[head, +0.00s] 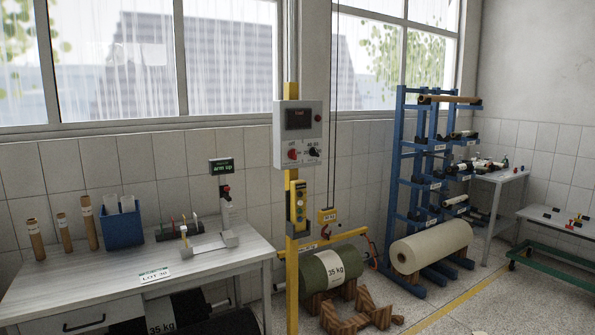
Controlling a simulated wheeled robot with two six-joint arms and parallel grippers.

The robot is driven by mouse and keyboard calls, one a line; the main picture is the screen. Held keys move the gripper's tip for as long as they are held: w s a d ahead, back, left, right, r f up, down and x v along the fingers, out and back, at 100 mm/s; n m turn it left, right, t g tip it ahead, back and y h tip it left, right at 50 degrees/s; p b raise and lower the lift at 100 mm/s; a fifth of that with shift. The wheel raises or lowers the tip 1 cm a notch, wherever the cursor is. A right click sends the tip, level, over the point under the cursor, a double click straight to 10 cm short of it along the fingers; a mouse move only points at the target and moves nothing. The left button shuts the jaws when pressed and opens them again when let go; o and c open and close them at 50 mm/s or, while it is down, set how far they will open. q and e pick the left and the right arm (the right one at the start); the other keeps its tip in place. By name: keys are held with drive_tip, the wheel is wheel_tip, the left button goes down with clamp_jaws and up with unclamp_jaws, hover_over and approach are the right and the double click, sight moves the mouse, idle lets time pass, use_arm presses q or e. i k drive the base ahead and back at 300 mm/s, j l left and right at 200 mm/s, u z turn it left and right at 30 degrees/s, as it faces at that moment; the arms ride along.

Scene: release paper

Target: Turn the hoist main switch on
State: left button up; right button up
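A light grey control box (283,122) is fixed to a yellow post (291,265). It has a dark display (299,119) with small red text. Below the display are a red rotary knob (293,154) on the left and a black rotary knob (313,152) on the right. The labels at the knobs are too small to read surely, and I cannot tell which way the red knob is turned. A yellow pendant (298,204) with buttons hangs on the post below the box. Neither of my grippers is in view.
A workbench (130,262) stands at the left with a blue bin (122,227), tubes and a small device (225,212). A blue rack (393,170) and a pale roll (432,246) stand further right.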

sight(292, 154)
drive_tip(key=i+l, duration=0.2)
drive_tip(key=i, duration=0.2)
drive_tip(key=i+l, duration=0.25)
drive_tip(key=i, duration=0.15)
drive_tip(key=i+l+z, duration=0.1)
drive_tip(key=i, duration=0.3)
drive_tip(key=i+l, duration=0.3)
drive_tip(key=i+z, duration=0.05)
drive_tip(key=i, duration=0.05)
